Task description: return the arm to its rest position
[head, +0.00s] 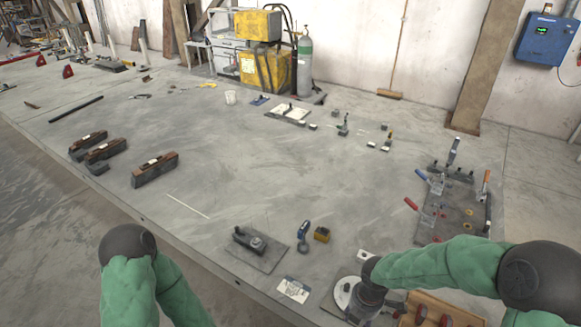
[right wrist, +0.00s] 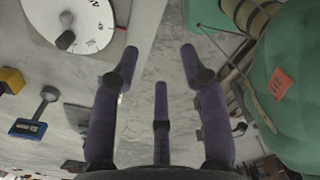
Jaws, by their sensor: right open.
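My right arm comes in from the right in a green sleeve. Its dark gripper (head: 370,292) is over the table's near edge, beside a white round dial (head: 343,290). In the right wrist view my right gripper (right wrist: 150,62) has its fingers spread apart, with nothing between them. The dial (right wrist: 92,32), with a black knob and printed numbers, lies at the upper left, apart from the fingers. My left arm shows only as a green sleeve and dark joint at the lower left of the head view; its gripper is not in view.
The grey table (head: 230,190) has a clear middle. A clamp board (head: 455,215) stands at the right.

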